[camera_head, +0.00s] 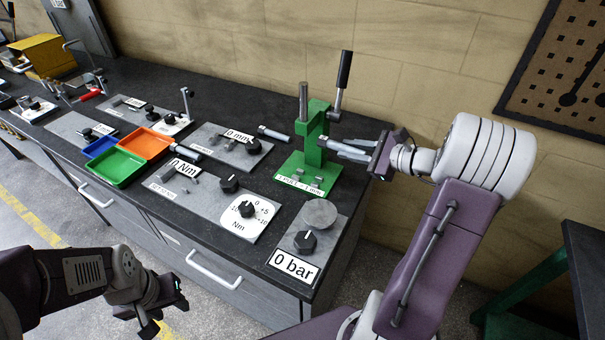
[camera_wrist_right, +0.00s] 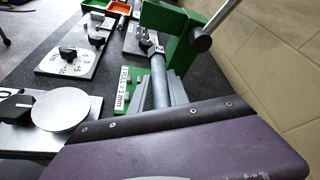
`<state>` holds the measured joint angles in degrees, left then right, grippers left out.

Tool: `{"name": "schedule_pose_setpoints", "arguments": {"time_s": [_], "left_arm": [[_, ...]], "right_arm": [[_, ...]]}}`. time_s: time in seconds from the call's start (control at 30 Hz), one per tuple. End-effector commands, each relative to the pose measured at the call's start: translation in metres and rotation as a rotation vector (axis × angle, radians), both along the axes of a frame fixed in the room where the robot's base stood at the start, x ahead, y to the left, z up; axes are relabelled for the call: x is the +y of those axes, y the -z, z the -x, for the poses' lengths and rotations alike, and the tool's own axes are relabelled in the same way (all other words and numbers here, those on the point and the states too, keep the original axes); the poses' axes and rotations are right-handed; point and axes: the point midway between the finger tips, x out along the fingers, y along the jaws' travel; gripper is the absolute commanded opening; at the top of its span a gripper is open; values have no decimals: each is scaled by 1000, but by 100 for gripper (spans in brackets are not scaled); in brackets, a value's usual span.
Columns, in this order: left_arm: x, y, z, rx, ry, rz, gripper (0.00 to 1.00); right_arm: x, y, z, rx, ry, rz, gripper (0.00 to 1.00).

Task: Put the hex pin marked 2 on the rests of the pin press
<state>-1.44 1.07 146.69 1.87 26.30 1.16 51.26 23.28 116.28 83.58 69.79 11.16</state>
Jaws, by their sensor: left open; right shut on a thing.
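The green pin press (camera_head: 314,140) stands on the bench with a raised lever and an upright grey post. Small grey rests (camera_head: 318,183) sit on its green base behind a label. My right gripper (camera_head: 335,147) is at the press's right side, shut. In the right wrist view a grey rod (camera_wrist_right: 160,86) lies between its fingers, pointing toward the press's green upright (camera_wrist_right: 170,25). My left gripper (camera_head: 164,315) is open and empty at the lower left, off the bench.
A gauge plate reading 0 bar (camera_head: 293,266) with a round disc stands in front of the press. A 0 Nm plate (camera_head: 210,195), a 0 mm plate (camera_head: 215,145), an orange tray (camera_head: 146,142) and a green tray (camera_head: 112,168) lie left. A wall stands behind.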

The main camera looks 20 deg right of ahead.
Motion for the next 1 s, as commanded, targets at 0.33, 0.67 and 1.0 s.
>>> {"name": "schedule_pose_setpoints", "arguments": {"time_s": [0.33, 0.67, 1.0], "left_arm": [[0, 7, 0, 0, 0, 0, 43], [0, 9, 0, 0, 0, 0, 43], [0, 10, 0, 0, 0, 0, 43]], "right_arm": [[72, 51, -49, 1, -6, -4, 0], [81, 74, -56, 4, -2, -5, 0], [80, 98, -56, -2, -1, 0, 0]]}}
